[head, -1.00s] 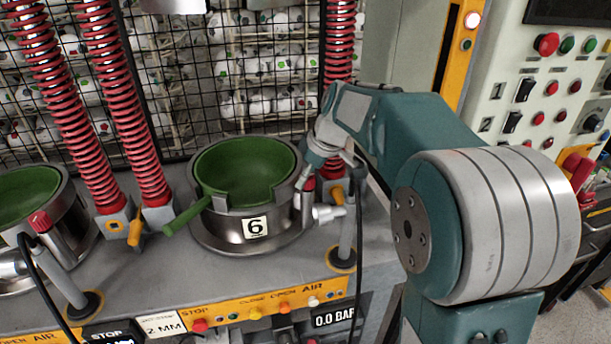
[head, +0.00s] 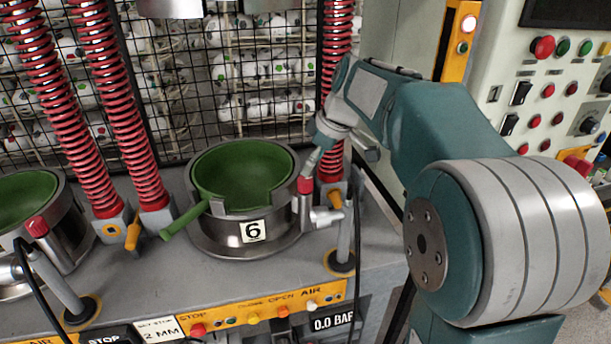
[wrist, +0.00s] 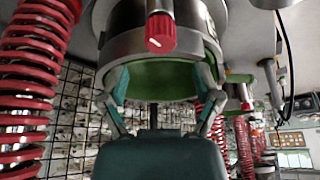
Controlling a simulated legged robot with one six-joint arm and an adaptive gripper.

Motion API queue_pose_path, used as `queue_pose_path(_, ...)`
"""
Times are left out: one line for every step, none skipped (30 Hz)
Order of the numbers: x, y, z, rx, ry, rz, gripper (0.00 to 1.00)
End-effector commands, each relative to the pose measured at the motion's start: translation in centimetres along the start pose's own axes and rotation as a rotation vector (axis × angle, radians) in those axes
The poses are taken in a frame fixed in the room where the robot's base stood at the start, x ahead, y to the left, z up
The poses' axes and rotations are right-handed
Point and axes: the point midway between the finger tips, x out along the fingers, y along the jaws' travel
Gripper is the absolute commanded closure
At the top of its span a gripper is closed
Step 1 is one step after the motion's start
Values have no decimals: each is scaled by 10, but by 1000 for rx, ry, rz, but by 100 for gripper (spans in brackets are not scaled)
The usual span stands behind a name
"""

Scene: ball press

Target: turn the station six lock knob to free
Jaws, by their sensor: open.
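Station six is a round metal pot (head: 285,222) with a "6" label (head: 253,231) and a green bowl (head: 245,172) in it. Its red lock knob (head: 305,185) is on the pot's right side, by a silver fitting. In the wrist view the red knob (wrist: 161,33), with a pale mark on it, is upper middle, ahead of my gripper (wrist: 163,80). My fingers are open and spread, with nothing between them. The knob lies beyond the tips, roughly centred between them. In the head view my gripper (head: 318,160) is just above and behind the knob; contact is unclear.
A green handle (head: 185,220) sticks out front left of the pot. Red springs (head: 128,110) stand to the left and another (head: 337,60) behind my wrist. A neighbouring pot with its own red knob (head: 38,227) is at left. A button strip (head: 255,318) runs along the front.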

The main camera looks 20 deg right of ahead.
Motion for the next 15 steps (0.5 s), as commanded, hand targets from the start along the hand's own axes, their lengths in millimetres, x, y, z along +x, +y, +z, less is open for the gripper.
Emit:
queue_pose_path(-12,1,0,1,1,3,18)
queue_pose_path(-18,1,0,1,1,3,18)
queue_pose_path(-26,1,0,1,1,3,18)
queue_pose_path(-31,1,0,1,0,2,18)
queue_pose_path(-37,1,0,0,0,3,18)
queue_pose_path(-43,1,0,1,0,1,18)
queue_pose_path(-47,1,0,1,0,2,18)
queue_pose_path(-50,1,0,1,0,2,18)
queue_pose_path(-54,1,0,1,-1,0,18)
queue_pose_path(-56,1,0,0,-2,0,18)
queue_pose_path(-58,1,0,0,-2,0,18)
queue_pose_path(-60,0,0,0,-2,-1,18)
queue_pose_path(-61,0,0,0,-2,-1,18)
queue_pose_path(-61,0,0,0,-2,-1,18)
queue_pose_path(-61,0,0,0,-2,-2,18)
